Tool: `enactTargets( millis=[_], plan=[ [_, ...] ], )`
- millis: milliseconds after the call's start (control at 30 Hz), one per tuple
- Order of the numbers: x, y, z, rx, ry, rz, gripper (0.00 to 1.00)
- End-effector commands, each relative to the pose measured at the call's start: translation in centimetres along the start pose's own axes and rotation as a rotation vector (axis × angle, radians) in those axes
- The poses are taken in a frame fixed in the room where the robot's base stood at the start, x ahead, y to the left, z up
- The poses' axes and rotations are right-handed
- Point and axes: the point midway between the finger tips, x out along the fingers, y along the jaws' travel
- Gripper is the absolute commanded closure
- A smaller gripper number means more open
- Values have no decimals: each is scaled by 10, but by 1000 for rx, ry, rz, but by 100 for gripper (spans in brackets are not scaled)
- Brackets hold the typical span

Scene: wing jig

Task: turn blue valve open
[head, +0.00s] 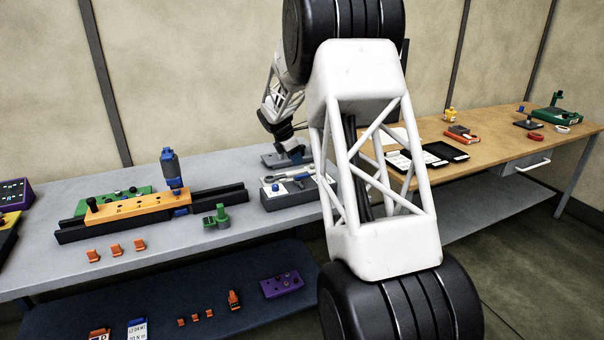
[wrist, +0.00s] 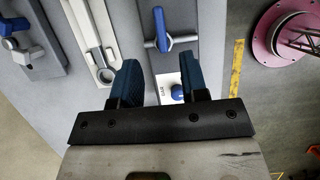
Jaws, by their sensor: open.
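In the wrist view, a blue valve lever (wrist: 160,28) sits on a grey metal valve body on a grey panel. It points along the picture's height, across the grey crosspiece. My gripper (wrist: 160,70) is open and empty, with its two dark blue fingers below the lever in the picture and apart from it. Between the fingers, a blue knob (wrist: 178,92) shows on a white labelled plate (wrist: 166,88), partly hidden by the right finger. In the head view, my gripper (head: 292,150) is over the bench's fixtures, small and partly hidden by my arm.
A long-handled grey fitting (wrist: 98,45) lies left of the fingers. A further panel with a blue-and-white handle (wrist: 14,26) is at far left. A pink round base (wrist: 285,35) stands right of the bench. An orange jig bar (head: 135,207) lies on the grey bench (head: 185,250).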

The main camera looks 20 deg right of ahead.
Motion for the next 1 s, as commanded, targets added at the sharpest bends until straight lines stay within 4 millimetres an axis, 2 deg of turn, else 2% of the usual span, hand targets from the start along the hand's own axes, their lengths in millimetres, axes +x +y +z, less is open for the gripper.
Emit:
enactTargets(
  millis=[267,800,1000],
  plan=[
    [9,0,0,1,0,-1,60],
    [67,0,0,1,0,-1,60],
    [76,0,0,1,0,0,60]
  ],
)
